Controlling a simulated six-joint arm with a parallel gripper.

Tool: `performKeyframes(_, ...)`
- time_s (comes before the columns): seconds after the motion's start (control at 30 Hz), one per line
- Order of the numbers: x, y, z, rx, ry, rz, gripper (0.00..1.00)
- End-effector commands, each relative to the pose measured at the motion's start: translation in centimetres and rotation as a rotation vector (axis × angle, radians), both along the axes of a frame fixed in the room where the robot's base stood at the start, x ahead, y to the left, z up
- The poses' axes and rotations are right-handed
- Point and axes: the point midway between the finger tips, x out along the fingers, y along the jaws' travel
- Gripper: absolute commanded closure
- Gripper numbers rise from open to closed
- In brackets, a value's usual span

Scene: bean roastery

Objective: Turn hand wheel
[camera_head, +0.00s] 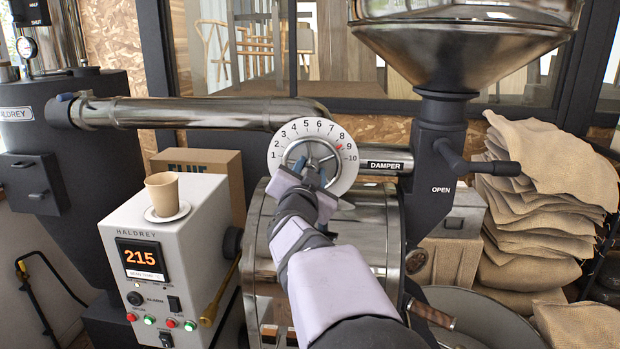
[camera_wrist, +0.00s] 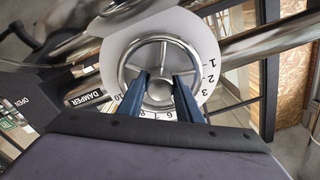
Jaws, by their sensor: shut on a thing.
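The hand wheel (camera_head: 296,152) is a small metal spoked wheel in front of a white round dial (camera_head: 345,143) numbered 1 to 10, on a pipe marked DAMPER. A red mark shows on the dial near 9. My gripper (camera_head: 318,176) is at the wheel and hides its lower part in the head view. In the wrist view the wheel (camera_wrist: 190,52) fills the middle, and the blue fingers of my gripper (camera_wrist: 160,90) are shut on it, one on each side of the hub. The dial's lower numbers are partly behind the fingers there.
A control box (camera_head: 180,245) reading 215 stands at left with a paper cup (camera_head: 162,192) on a saucer. A hopper (camera_head: 455,50) hangs above right, with a black lever (camera_head: 480,163) below it. Stacked sacks (camera_head: 545,200) stand at far right. A shiny pipe (camera_head: 190,112) runs left.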

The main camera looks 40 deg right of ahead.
Motion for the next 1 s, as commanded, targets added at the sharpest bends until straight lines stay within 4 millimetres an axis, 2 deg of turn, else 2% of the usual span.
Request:
performKeyframes(0.3, -0.01, -0.01, -0.03, 0.096, -0.097, 0.000, 1.00)
performKeyframes(0.8, 0.00, 0.00, 0.02, 0.114, -0.114, 0.000, 1.00)
performKeyframes(0.83, 0.00, 0.00, 0.02, 0.114, -0.114, 0.000, 0.64)
performKeyframes(0.9, 0.00, 0.00, 0.01, 0.114, -0.114, 0.000, 0.50)
performKeyframes(1.0, 0.00, 0.00, 0.01, 0.113, -0.113, 0.000, 0.50)
